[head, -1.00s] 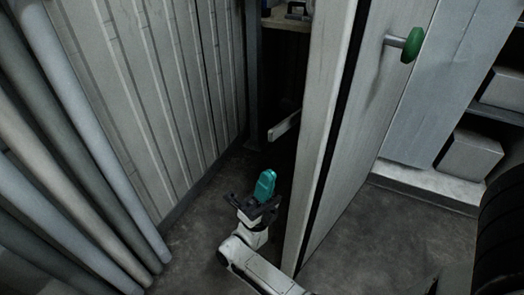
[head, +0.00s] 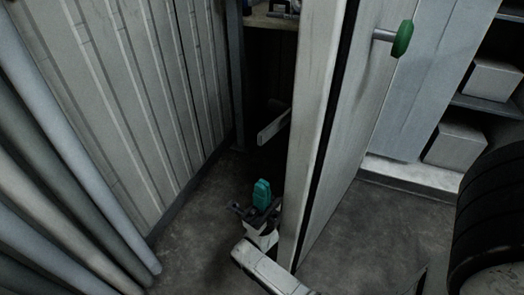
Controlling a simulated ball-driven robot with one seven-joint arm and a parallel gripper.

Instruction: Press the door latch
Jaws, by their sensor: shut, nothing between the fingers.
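A pale grey door (head: 312,140) stands open, seen nearly edge-on in the middle of the head view. A flat pale lever (head: 272,126) sticks out to the left of its edge. I cannot tell which of these is the latch. My gripper (head: 262,188), with teal fingers, is shut and empty. It is left of the door edge, below the lever in the picture and apart from it.
A ribbed metal wall (head: 150,100) and several long pipes (head: 60,200) close off the left. A black tyre (head: 490,220) and shelves with grey boxes (head: 455,145) are on the right. Bare floor (head: 195,250) lies left of my arm.

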